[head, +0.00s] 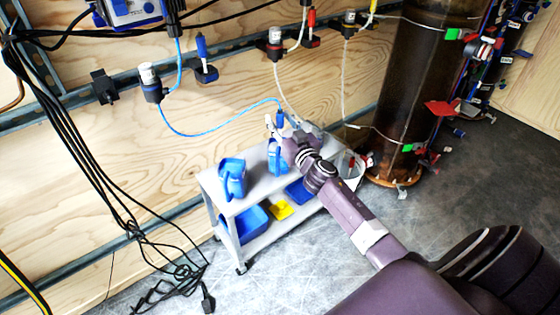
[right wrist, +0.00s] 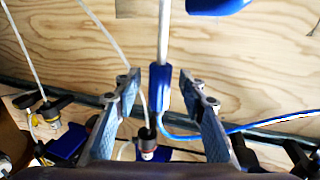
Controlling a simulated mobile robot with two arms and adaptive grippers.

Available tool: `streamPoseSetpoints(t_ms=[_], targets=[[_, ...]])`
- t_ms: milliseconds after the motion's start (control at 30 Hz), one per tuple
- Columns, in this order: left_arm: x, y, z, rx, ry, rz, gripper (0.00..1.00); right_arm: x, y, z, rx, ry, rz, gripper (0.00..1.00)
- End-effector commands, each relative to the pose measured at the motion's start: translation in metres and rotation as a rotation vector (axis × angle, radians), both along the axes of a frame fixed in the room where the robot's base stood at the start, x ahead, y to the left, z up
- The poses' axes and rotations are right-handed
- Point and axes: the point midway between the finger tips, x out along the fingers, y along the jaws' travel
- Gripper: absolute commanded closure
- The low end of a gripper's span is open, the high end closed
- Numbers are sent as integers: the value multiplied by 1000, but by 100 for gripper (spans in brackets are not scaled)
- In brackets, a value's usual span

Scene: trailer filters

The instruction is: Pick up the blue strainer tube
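The blue strainer tube (right wrist: 160,88) shows in the right wrist view as a blue sleeve on a pale rod, seen between the fingers. In the head view its blue part (head: 280,119) shows at my right gripper, at the end of a light-blue hose. My right gripper (head: 278,129) is above the back of the cart. In the right wrist view its fingers (right wrist: 158,90) are spread, one on each side of the blue sleeve, with gaps on both sides. I cannot tell how deep the sleeve sits between them. My left gripper is not in view.
A grey cart (head: 262,199) holds blue jugs (head: 232,178) on top and blue and yellow bins below. A white bucket (head: 349,168) and a tall dark column (head: 409,75) stand to the right. Black cables (head: 100,165) hang at left.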

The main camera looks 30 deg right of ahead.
Motion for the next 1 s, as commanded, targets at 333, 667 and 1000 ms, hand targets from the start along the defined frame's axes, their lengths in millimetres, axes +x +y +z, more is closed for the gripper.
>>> streamPoseSetpoints(t_ms=[333, 667, 1000], targets=[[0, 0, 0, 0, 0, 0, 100, 1, 0, 0, 0, 1, 0, 75], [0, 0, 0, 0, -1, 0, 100, 0, 0, 0, 0, 1, 0, 100], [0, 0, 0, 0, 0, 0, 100, 1, 0, 1, 0, -1, 0, 100]])
